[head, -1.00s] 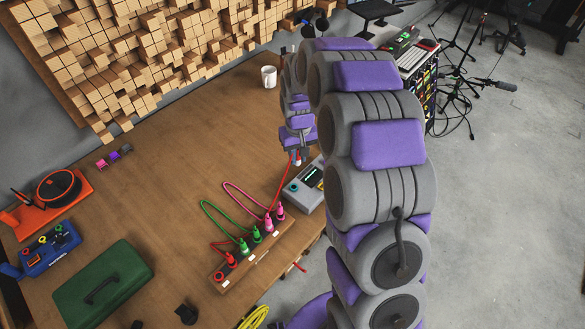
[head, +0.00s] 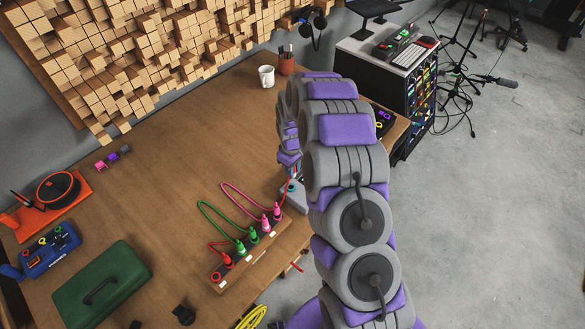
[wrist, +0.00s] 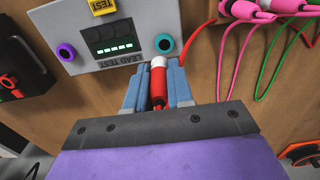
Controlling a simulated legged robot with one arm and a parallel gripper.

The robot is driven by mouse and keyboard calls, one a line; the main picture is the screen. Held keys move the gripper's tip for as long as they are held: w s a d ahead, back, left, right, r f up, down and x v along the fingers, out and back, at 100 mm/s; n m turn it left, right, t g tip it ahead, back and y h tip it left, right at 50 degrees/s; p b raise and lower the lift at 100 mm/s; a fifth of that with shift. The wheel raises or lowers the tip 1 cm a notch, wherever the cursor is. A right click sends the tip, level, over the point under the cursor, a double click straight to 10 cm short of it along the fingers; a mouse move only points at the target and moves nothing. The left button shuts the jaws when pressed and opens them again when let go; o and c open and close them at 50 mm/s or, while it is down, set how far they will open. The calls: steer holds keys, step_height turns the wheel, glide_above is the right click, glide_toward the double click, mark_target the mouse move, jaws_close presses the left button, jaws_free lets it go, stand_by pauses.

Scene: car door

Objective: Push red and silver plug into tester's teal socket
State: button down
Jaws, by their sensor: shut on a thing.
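The tester (wrist: 112,20) is a light grey box, its "LEAD TEST" label upside down in the wrist view. Its teal socket (wrist: 164,44) is at the label's right and a purple socket (wrist: 65,52) at its left. My gripper (wrist: 158,85) is shut on the red and silver plug (wrist: 158,72), whose pale tip points at the teal socket and appears just short of it. I cannot tell whether they touch. In the head view, my arm hides much of the tester (head: 296,198), and my gripper (head: 289,168) is mostly hidden just above it.
A wooden strip (head: 262,256) with several red, green and pink plugs stands left of the tester. Their cables loop over the table beside it. A white mug (head: 266,76) and a pen cup (head: 287,64) stand farther back. The middle table is clear.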

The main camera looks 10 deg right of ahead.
steer(key=shift+a+f+b, duration=0.3)
steer(key=shift+a+f, duration=0.5)
steer(key=shift+f, duration=0.2)
steer(key=shift+d+f+b, duration=0.2)
steer(key=shift+d+f, duration=0.1)
steer(key=shift+f, duration=0.6)
steer(key=shift+d+f+b, duration=0.2)
steer(key=shift+d+f, duration=0.1)
steer(key=shift+f, duration=0.55)
steer(key=shift+a+f, duration=0.15)
steer(key=shift+a, duration=0.3)
steer(key=shift+d, duration=0.35)
steer(key=shift+s+a, duration=0.1)
steer(key=shift+a, duration=0.25)
steer(key=shift+d, duration=0.3)
steer(key=shift+a+f, duration=0.1)
steer(key=shift+f, duration=0.4)
